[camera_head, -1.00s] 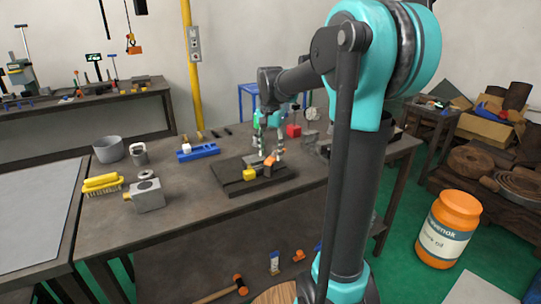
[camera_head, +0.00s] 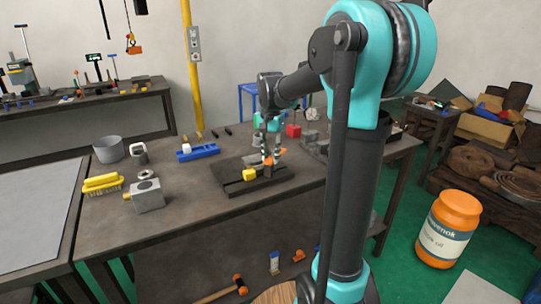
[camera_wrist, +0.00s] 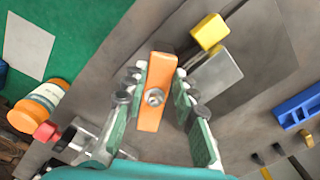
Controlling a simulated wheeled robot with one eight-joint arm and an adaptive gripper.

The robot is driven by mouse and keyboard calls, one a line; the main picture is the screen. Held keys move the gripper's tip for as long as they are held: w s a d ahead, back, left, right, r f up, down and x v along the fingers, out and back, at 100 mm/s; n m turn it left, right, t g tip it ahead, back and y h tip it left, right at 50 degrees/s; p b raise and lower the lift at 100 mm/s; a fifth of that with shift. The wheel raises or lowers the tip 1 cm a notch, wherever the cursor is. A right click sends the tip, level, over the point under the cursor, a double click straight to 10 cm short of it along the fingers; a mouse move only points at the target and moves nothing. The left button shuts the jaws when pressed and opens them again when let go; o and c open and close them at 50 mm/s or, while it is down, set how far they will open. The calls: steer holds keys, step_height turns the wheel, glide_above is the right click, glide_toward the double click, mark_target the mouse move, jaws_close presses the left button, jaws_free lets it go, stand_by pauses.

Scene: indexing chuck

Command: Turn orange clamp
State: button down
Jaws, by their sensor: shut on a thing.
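The orange clamp (camera_wrist: 154,110) is an oblong orange bar with a round metal bolt in its middle. In the wrist view it lies between the two fingers of my gripper (camera_wrist: 158,88), which is shut on it. The clamp sits on a dark base plate (camera_head: 238,188) on the workbench. A yellow block (camera_wrist: 209,31) and a grey metal block (camera_wrist: 212,82) are beside the clamp.
On the workbench (camera_head: 195,212) are a blue vise-like tool (camera_head: 198,152), a grey block (camera_head: 148,196), a yellow brush (camera_head: 102,183), a grey pot (camera_head: 108,150) and a red cube (camera_head: 293,131). The bench front is mostly clear.

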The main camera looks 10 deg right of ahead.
steer(key=shift+d, duration=0.1)
stand_by(0.3)
steer(key=n, duration=0.4)
steer(key=shift+s+d, duration=0.25)
steer(key=shift+d, duration=0.15)
steer(key=n, duration=0.2)
steer(key=d+n, duration=0.1)
steer(key=n, duration=0.1)
steer(key=shift+d+n, duration=0.1)
steer(key=shift+n, duration=0.2)
steer(key=n, duration=0.2)
steer(key=d+n, duration=0.1)
steer(key=n, duration=0.1)
steer(key=shift+w, duration=0.1)
steer(key=shift+w+d+n, duration=0.15)
steer(key=shift+d+n, duration=0.05)
steer(key=shift+n, duration=0.75)
steer(key=shift+w+d+n, duration=0.15)
steer(key=shift+d+n, duration=0.05)
steer(key=shift+n, duration=0.75)
steer(key=c, duration=1.2)
jaws_free()
